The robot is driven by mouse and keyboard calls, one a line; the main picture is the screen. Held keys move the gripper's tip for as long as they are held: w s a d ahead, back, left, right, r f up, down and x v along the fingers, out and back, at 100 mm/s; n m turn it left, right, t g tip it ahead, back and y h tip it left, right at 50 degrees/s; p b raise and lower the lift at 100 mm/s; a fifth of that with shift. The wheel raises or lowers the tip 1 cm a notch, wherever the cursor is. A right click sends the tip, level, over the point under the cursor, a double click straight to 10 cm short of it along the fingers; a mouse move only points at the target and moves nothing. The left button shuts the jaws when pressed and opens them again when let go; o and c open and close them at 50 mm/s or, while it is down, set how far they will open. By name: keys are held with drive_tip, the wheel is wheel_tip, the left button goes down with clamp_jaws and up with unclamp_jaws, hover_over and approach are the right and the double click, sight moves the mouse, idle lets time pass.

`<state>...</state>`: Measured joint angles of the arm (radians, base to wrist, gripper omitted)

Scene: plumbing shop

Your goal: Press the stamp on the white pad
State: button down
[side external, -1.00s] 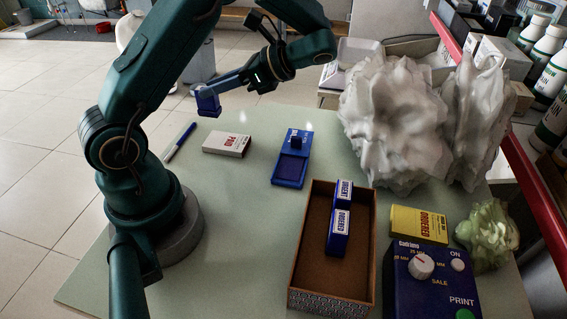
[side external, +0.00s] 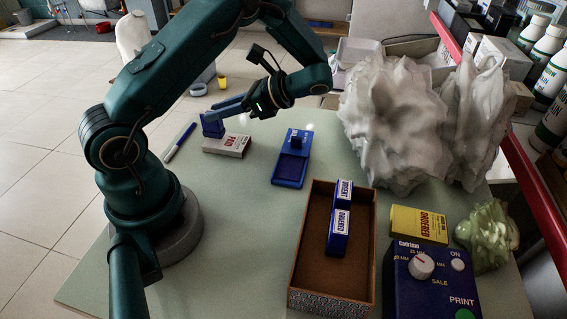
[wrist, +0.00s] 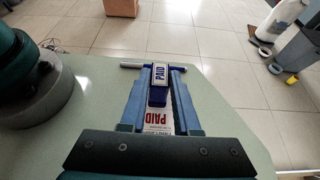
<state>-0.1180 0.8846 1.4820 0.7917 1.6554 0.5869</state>
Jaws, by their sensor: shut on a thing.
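The white pad (side external: 228,145), with red PAID lettering, lies flat on the table in the side view. My gripper (side external: 222,107) reaches down from the right and is shut on a blue stamp (side external: 212,126). The stamp is upright at the far left end of the pad; I cannot tell whether it touches the pad. In the wrist view the stamp (wrist: 159,88), with a PAID label on top, sits between my two blue fingers. Part of the white pad (wrist: 157,122) shows between the fingers; the stamp's underside is hidden.
A blue marker (side external: 180,142) lies left of the pad. An open blue ink pad (side external: 290,170) lies to the right. A brown box (side external: 313,245) holds stamps labelled URGENT and ORDERED. A yellow pad (side external: 419,225), blue device (side external: 432,275) and crumpled white bags (side external: 395,120) are farther right.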

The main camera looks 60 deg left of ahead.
drive_tip(key=shift+f, duration=0.65)
idle(1.6)
wheel_tip(320, 180, up, 6)
idle(0.9)
idle(0.3)
